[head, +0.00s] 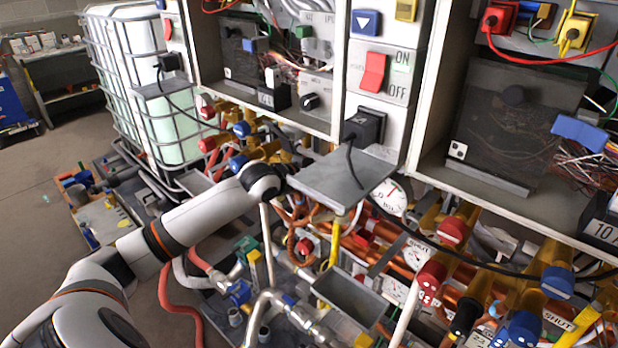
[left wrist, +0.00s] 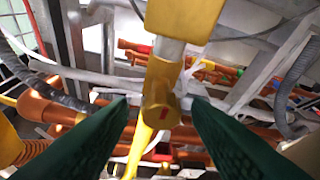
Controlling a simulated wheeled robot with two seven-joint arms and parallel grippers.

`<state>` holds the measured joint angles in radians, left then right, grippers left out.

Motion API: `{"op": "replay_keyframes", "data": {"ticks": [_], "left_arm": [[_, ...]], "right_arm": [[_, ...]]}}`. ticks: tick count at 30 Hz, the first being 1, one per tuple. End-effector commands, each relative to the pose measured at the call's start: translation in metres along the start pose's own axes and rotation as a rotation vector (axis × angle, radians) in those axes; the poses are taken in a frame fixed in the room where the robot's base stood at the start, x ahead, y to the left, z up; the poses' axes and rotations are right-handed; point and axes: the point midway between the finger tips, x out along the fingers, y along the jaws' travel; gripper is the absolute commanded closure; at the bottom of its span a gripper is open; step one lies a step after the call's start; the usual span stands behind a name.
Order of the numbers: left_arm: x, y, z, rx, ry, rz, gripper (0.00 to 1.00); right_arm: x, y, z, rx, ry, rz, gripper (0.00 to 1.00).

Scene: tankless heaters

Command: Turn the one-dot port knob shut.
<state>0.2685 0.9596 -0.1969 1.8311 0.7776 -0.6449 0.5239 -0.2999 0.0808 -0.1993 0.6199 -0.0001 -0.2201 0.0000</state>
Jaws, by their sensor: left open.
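My left arm comes in from the lower left of the head view, and its dark wrist end reaches the pipes left of a grey shelf. The fingers cannot be made out there. In the left wrist view my left gripper (left wrist: 160,102) is open, with its green fingers spread on either side of a yellow valve part (left wrist: 160,82). I cannot tell whether they touch it. In the head view a red knob (head: 431,275) and a blue knob (head: 525,328) carry white dots. I cannot tell which knob has one dot. My right gripper is not in view.
The grey shelf (head: 340,178) juts out beside the left wrist. A black cable (head: 378,205) hangs below it. Copper pipes and a gauge (head: 388,197) crowd the area underneath. A caged white tank (head: 140,80) stands at the back left. The floor at far left has free room.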

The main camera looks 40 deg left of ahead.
Motion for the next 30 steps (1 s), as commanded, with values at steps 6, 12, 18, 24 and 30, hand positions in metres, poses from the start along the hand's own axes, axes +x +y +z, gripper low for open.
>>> {"op": "replay_keyframes", "data": {"ticks": [6, 12, 18, 24, 30], "left_arm": [[-0.037, 0.001, -0.004, 0.005, 0.006, 0.002, 0.55], [-0.066, 0.001, -0.004, 0.001, 0.006, 0.002, 0.55], [-0.088, 0.0, -0.004, -0.001, 0.006, -0.001, 0.55], [-0.102, -0.001, -0.003, -0.001, 0.005, -0.001, 0.55], [-0.108, -0.001, -0.001, 0.001, 0.004, -0.001, 0.55]], "right_arm": [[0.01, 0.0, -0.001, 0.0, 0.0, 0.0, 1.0], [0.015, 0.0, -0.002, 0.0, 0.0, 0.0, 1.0], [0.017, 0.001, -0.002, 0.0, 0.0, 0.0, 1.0], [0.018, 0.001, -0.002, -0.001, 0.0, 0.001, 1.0], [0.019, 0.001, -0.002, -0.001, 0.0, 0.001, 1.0]]}}
